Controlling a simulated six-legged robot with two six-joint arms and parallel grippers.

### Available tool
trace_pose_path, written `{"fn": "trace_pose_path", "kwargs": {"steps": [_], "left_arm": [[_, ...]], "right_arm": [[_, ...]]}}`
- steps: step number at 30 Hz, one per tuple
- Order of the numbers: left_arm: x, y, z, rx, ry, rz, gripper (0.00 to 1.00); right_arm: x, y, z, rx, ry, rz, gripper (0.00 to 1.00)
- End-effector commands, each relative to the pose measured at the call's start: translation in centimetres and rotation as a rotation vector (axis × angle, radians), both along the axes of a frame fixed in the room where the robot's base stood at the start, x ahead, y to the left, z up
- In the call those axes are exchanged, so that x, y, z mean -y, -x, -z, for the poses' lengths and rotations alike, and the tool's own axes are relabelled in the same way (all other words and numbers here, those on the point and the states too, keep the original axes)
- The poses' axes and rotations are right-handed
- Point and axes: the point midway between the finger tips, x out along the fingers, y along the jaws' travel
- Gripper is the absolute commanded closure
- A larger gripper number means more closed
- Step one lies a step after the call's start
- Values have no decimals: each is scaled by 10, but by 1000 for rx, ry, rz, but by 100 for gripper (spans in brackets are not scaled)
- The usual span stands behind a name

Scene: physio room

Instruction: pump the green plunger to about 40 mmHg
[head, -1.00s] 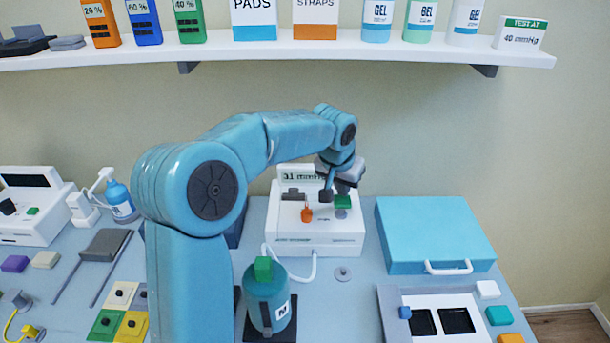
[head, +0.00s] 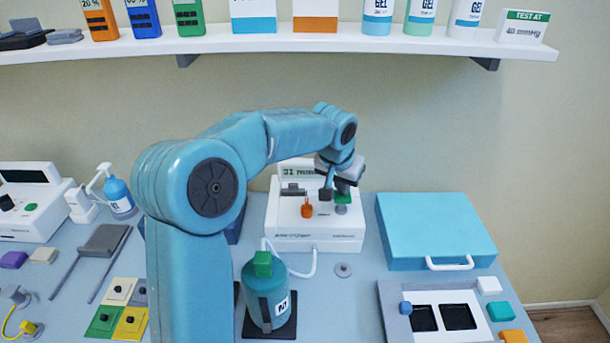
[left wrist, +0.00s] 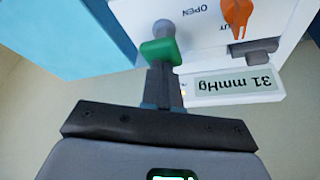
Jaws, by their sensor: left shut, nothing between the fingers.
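The green plunger (head: 343,198) stands on a grey stem on the white pressure unit (head: 318,234). It also shows in the left wrist view (left wrist: 159,51), just past my fingertips. My left gripper (head: 326,191) is shut and empty, close to the plunger; I cannot tell if it touches. The display (left wrist: 236,84) reads 31 mmHg, upside down in the left wrist view. An orange knob (left wrist: 236,15) sits beside the plunger, near the word OPEN. My right gripper is not in view.
A teal cylinder (head: 277,297) with a green top stands in front, with a white hose (head: 313,265) running near it to the unit. A blue case (head: 432,225) lies to the right. A card reading TEST AT 40 mmHg (head: 525,27) stands on the shelf.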

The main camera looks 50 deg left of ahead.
Motion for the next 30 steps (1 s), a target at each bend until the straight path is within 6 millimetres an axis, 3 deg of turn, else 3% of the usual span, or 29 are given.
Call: {"fn": "trace_pose_path", "kwargs": {"steps": [30], "left_arm": [[0, 0, 28, -3, 1, 0, 100]], "right_arm": [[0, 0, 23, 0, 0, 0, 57]]}}
